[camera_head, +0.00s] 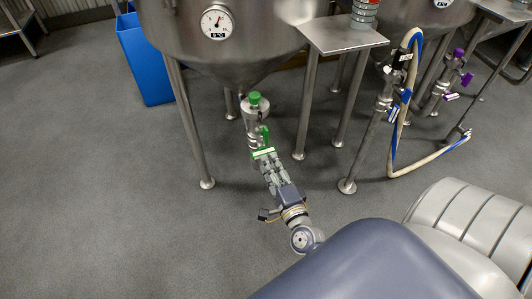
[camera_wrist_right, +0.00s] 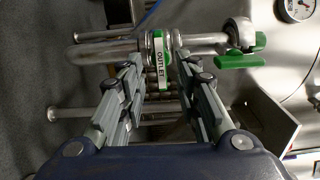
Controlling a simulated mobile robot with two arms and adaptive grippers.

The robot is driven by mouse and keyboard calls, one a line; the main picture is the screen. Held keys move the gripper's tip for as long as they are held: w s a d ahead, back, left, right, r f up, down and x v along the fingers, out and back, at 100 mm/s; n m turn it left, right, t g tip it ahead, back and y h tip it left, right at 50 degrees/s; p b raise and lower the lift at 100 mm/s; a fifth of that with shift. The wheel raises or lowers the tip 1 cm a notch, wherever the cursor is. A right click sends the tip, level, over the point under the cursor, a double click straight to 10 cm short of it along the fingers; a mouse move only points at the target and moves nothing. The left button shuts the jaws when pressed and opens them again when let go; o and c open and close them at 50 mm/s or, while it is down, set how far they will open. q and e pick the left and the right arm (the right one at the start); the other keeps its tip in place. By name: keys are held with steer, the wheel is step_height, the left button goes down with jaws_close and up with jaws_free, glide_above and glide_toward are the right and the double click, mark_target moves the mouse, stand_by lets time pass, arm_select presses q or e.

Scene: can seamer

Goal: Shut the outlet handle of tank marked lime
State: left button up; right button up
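A steel tank (camera_head: 245,45) with green fittings stands at the top of the head view; I cannot read the word lime on it. Its outlet valve hangs below the cone, with a green handle (camera_head: 265,133). In the right wrist view the green handle (camera_wrist_right: 240,60) is at the upper right, beside the pipe. A tag reading OUTLET (camera_wrist_right: 159,62) wraps the pipe left of it. My right gripper (camera_head: 267,160) is at the outlet's lower end. Its open fingers (camera_wrist_right: 160,62) stand either side of the tagged pipe, with the handle outside them. My left gripper is out of view.
Tank legs (camera_head: 190,130) stand left and right of the outlet. A steel side table (camera_head: 340,36) is right of the tank. A hose (camera_head: 398,140) and purple-handled valve (camera_head: 467,79) are farther right. A blue bin (camera_head: 145,65) stands behind left. The left floor is clear.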

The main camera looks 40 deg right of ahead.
steer(key=v, duration=0.6)
steer(key=shift+s, duration=0.15)
steer(key=shift+a, duration=0.1)
